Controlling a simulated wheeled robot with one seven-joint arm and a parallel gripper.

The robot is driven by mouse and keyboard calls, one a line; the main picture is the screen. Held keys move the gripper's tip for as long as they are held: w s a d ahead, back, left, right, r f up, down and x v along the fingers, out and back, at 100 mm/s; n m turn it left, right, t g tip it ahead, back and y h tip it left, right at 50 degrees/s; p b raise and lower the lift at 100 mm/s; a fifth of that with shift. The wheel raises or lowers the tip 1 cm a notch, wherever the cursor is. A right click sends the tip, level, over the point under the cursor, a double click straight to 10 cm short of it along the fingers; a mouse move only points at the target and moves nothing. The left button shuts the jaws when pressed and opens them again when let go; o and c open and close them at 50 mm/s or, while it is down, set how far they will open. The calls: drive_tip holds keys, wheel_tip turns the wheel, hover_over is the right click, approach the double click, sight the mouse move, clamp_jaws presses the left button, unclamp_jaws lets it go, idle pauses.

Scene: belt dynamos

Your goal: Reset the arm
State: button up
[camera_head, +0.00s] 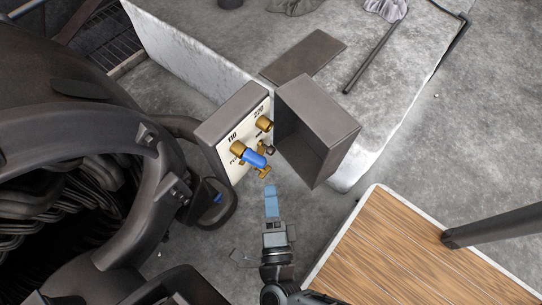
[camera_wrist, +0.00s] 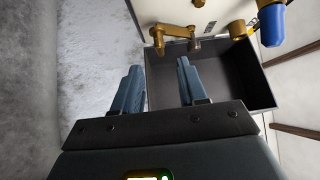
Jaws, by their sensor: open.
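My gripper (camera_head: 271,201) is in front of an open box with a cream panel (camera_head: 224,154) in the head view. In the wrist view my gripper (camera_wrist: 156,82) shows two blue-grey fingers, apart, with nothing between them. The panel carries brass fittings, the numbers 110 and 220, and a blue-handled part (camera_head: 254,158). The blue part also shows at the top right of the wrist view (camera_wrist: 272,25). A brass lever (camera_wrist: 176,32) sits just beyond the fingertips, apart from them as far as I can tell.
The box's dark open lid (camera_head: 333,125) stands to the right of the panel. A large dark dynamo (camera_head: 75,165) fills the left. A wooden-topped table (camera_head: 400,262) is at the lower right. A pale stone block (camera_head: 190,65) stands behind, with a flat plate (camera_head: 304,57) and a rod on it.

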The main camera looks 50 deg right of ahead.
idle(0.4)
drive_tip(key=s+d+r+n+t+y, duration=0.1)
drive_tip(key=s+r+n+y, duration=0.35)
drive_tip(key=r+n, duration=0.4)
drive_tip(key=s+d+r+n+y, duration=0.2)
drive_tip(key=s+r+n+y, duration=0.25)
drive_tip(key=r+n, duration=0.4)
drive_tip(key=s+d+r+n+t+y, duration=0.1)
drive_tip(key=s+r+n+y, duration=0.35)
drive_tip(key=r+n, duration=0.4)
wheel_tip(320, 180, up, 28)
drive_tip(key=p, duration=3)
drive_tip(key=shift+s+d+n, duration=0.15)
drive_tip(key=shift+s+n, duration=0.05)
drive_tip(key=shift+n, duration=0.25)
drive_tip(key=shift+d, duration=0.1)
